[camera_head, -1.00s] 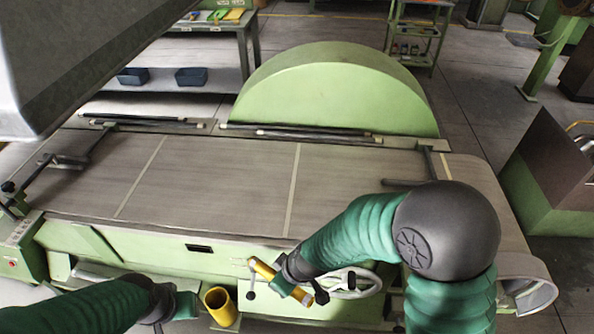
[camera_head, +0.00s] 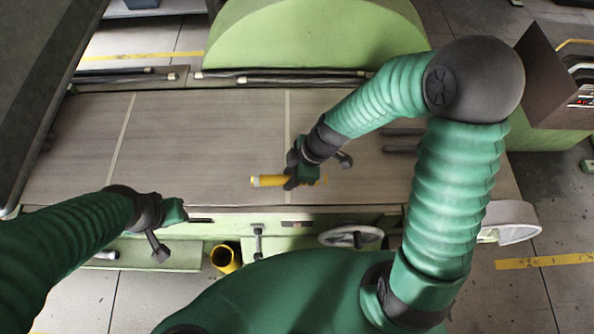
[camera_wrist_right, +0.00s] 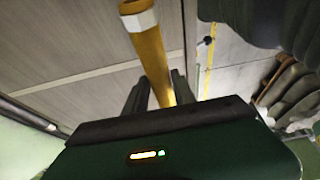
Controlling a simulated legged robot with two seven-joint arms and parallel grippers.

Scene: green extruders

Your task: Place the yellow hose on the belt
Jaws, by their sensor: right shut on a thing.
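The yellow hose (camera_head: 270,181) is a short tube with a pale end, held level over the near part of the grey belt (camera_head: 200,140). My right gripper (camera_head: 303,178) is shut around the hose's right part. In the right wrist view the hose (camera_wrist_right: 150,55) stands out between the fingers (camera_wrist_right: 157,92), its pale end away from the palm and the belt behind it. I cannot tell whether the hose touches the belt. My left gripper (camera_head: 176,212) hangs at the machine's near edge, left of the hose; its fingers do not show clearly.
A yellow cylindrical container (camera_head: 225,258) stands below the machine's front edge. A handwheel (camera_head: 350,236) and a lever (camera_head: 257,240) are on the front. Dark rods (camera_head: 290,77) lie along the belt's far edge, before a green rounded cover (camera_head: 310,30). The belt's left part is clear.

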